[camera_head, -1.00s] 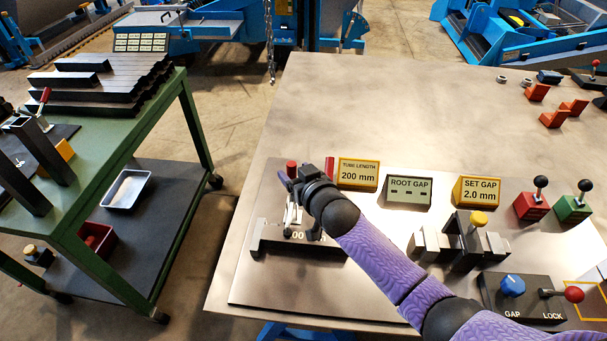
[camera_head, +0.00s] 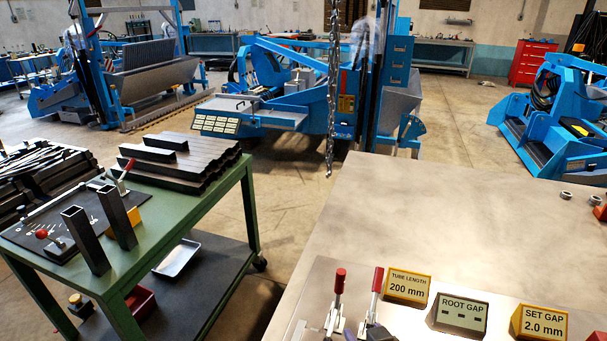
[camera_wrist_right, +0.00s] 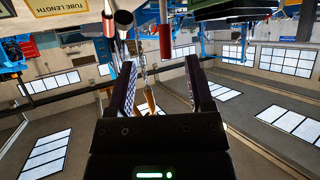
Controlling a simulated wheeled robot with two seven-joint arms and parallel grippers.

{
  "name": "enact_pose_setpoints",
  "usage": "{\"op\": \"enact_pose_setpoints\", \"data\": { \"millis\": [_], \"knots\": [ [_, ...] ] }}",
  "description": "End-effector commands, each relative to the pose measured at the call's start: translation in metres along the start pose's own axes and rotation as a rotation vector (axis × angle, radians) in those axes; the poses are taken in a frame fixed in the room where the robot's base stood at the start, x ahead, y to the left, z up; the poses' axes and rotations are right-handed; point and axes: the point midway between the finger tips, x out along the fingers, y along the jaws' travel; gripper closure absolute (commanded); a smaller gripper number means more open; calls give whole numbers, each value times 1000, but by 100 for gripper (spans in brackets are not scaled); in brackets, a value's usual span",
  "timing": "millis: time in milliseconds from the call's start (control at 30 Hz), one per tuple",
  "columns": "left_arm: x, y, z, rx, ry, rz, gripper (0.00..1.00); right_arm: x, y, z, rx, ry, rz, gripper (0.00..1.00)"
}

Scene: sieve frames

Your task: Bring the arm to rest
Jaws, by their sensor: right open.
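My right gripper (camera_wrist_right: 160,68) shows in the right wrist view, with its two dark fingers apart and nothing held between them. Past the fingertips in that view is a red handle (camera_wrist_right: 165,40). Two red-handled levers (camera_head: 338,290) and (camera_head: 377,290) stand at the near edge of that view, on the pale worktable (camera_head: 450,215). My left gripper is in neither view.
Yellow signs for tube length (camera_head: 407,287) and set gap (camera_head: 539,323) flank a grey root gap sign (camera_head: 459,315). A green cart (camera_head: 200,208) with dark tubes (camera_head: 180,160) stands left. A chain (camera_head: 333,90) hangs beyond the table. The table's far part is largely clear.

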Motion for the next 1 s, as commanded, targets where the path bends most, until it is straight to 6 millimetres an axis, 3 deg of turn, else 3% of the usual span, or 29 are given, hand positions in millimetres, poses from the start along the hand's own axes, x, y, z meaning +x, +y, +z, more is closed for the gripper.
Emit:
{"op": "enact_pose_setpoints", "data": {
  "millis": [100,200,500,767,1000],
  "knots": [
    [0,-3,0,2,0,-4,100,-39,-4,37,-7,-215,38,33],
    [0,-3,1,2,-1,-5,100,-73,-6,62,-21,-384,49,33],
    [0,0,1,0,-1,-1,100,-178,-13,108,-68,-802,3,33],
    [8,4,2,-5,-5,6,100,-130,-11,183,-77,-853,-2,33],
    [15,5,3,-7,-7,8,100,-105,-9,275,-88,-905,-9,33]
  ]
}}
